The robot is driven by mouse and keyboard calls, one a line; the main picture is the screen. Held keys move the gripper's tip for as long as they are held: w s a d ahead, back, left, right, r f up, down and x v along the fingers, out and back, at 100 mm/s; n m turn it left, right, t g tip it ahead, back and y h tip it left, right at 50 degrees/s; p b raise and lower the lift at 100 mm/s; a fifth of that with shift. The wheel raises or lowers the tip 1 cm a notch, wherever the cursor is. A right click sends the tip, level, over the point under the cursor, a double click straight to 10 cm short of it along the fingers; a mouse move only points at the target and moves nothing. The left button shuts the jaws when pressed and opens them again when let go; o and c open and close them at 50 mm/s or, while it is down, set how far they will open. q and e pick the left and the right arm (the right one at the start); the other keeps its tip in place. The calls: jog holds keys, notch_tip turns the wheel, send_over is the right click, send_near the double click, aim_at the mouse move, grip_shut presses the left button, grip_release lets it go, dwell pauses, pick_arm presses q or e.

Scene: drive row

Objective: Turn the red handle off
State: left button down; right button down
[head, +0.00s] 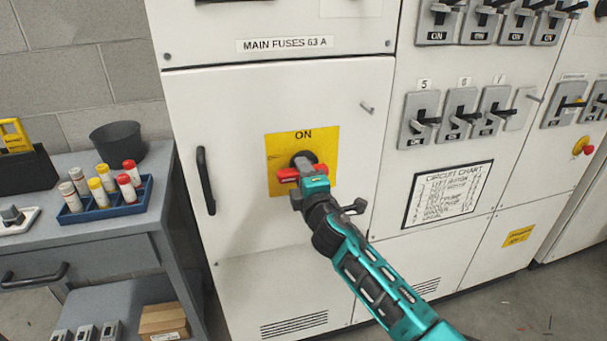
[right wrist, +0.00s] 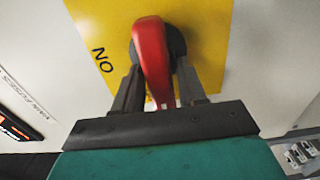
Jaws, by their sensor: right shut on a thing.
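The red handle (head: 287,175) sits on a yellow plate (head: 328,150) marked ON, on the white panel door under the label MAIN FUSES 63 A. In the head view it lies about level, with its middle hidden behind my right gripper (head: 306,170). In the right wrist view the red handle (right wrist: 151,60) runs between the two dark fingers of my right gripper (right wrist: 160,88), which is shut on it. The word ON shows beside it there, turned sideways. My left gripper is in neither view.
A grey bench (head: 150,215) on the left holds a blue tray (head: 105,212) of capped tubes and a dark pot (head: 118,143). A black door handle (head: 205,180) stands out left of the plate. Rows of breakers (head: 418,118) and a circuit chart (head: 447,193) are to the right.

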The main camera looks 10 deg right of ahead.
dwell(0.3)
jog(key=c, duration=0.9)
grip_release()
jog(key=s, duration=1.3)
jog(key=shift+d+p, duration=0.25)
jog(key=shift+p, duration=0.1)
jog(key=s+f+m+g, duration=0.2)
jog(key=s+f+m, duration=0.3)
jog(key=s+f, duration=0.2)
jog(key=s+d+f+m+g+y, duration=0.1)
jog(key=s+f+m+g, duration=0.1)
jog(key=s+f+m, duration=0.3)
jog(key=s+d+f+m+g, duration=0.1)
jog(key=s+f+m+g, duration=0.2)
jog(key=s+f, duration=0.6)
jog(key=shift+d+f+m, duration=0.15)
jog(key=shift+f+m, duration=0.05)
jog(key=shift+m, duration=1.2)
